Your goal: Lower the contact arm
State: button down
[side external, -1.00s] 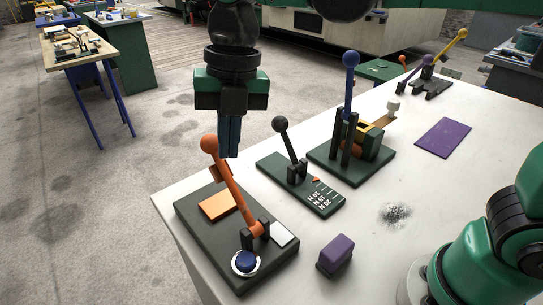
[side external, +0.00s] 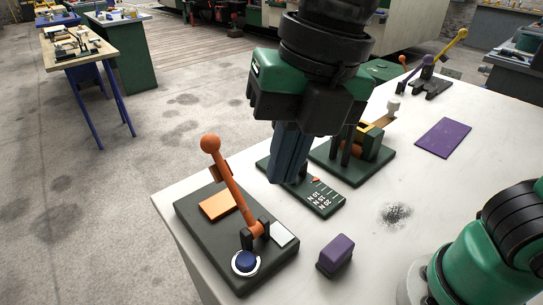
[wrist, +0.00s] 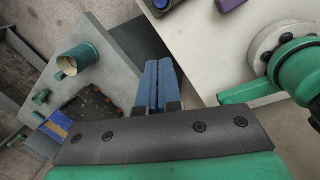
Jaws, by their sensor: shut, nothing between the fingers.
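An orange lever with a ball knob (side external: 211,144) stands tilted up and to the left on a dark base (side external: 200,238) at the table's near left corner. The base also carries an orange pad (side external: 217,206), a white pad (side external: 283,235) and a blue button (side external: 245,261). I cannot tell from the frames which lever is the contact arm. My gripper (side external: 285,180) is shut and empty, to the right of the orange lever in the side view, apart from it. Its blue fingers show in the wrist view (wrist: 158,65).
A purple block (side external: 335,256) sits front right, a purple mat (side external: 444,138) farther back. More levers (side external: 430,80) stand at the back. The white table's right middle is clear.

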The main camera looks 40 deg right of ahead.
jog(key=r, duration=0.1)
jog(key=t+h, duration=0.2)
jog(key=h, duration=0.4)
send_near(213, 155)
jog(key=s+a+r, duration=0.3)
jog(key=s+r, duration=0.2)
jog(key=x, duration=0.4)
jog(key=w+x, duration=0.1)
jog(key=x, duration=0.3)
jog(key=w+r+x, duration=0.1)
jog(key=x, duration=0.2)
jog(key=shift+w+d+f, duration=0.15)
jog(key=shift+d+f, duration=0.2)
jog(key=shift+f, duration=0.05)
jog(key=shift+w+d+f, duration=0.25)
jog(key=shift+w+d, duration=0.05)
jog(key=shift+w, duration=0.25)
